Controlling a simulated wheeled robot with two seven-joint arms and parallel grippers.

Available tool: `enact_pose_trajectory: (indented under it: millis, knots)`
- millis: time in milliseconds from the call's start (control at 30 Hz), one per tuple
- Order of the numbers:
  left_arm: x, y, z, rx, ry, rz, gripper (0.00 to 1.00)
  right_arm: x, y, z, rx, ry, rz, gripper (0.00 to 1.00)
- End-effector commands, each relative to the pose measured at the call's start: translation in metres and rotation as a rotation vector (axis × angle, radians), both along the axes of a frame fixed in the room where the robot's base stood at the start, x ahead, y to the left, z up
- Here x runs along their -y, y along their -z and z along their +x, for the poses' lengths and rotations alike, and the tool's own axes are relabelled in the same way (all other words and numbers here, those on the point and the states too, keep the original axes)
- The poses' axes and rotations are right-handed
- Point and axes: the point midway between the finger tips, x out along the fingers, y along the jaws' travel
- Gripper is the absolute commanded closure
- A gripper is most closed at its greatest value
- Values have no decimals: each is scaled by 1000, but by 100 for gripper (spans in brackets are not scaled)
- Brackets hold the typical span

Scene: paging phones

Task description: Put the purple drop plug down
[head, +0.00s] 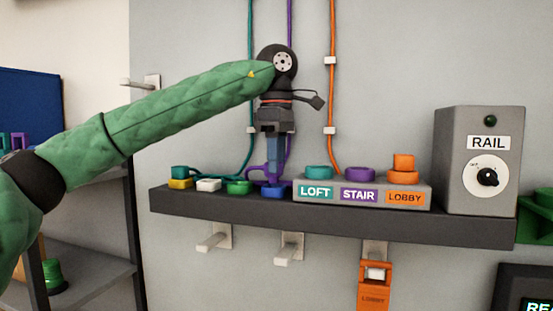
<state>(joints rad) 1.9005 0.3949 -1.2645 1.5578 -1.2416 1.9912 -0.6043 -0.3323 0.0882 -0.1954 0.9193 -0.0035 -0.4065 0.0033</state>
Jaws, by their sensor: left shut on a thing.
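My left gripper (275,174) points straight down over the dark shelf, left of the grey label block. Its narrow fingers are shut on the purple drop plug (275,190), low at the shelf's top; the fingers and wrist hide part of the plug. A purple cord (290,20) comes down the wall behind my wrist and loops beside the fingers. A blue-purple piece shows at the plug's foot; I cannot tell whether the plug touches it. The purple STAIR ring (358,174) is empty on the label block. My right gripper is not in view.
Green (238,187), white (208,185) and yellow (180,184) pieces line the shelf (330,215); a teal plug (179,171) sits over the yellow one. The LOFT ring (319,172) is empty. An orange plug (403,162) stands at LOBBY. The RAIL box (460,140) is at right.

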Motion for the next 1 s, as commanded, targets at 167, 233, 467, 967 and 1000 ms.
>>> enact_pose_trajectory:
  millis: [167,233,467,967,1000]
  knots:
    - [-1,10,0,2,-2,0,91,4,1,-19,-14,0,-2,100]
    - [-1,13,0,2,-2,0,91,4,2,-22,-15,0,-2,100]
    - [0,14,0,2,-2,-1,91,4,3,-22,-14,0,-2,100]
    - [0,20,0,2,-2,-1,91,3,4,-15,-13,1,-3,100]
    - [0,19,0,2,-2,-1,60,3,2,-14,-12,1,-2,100]
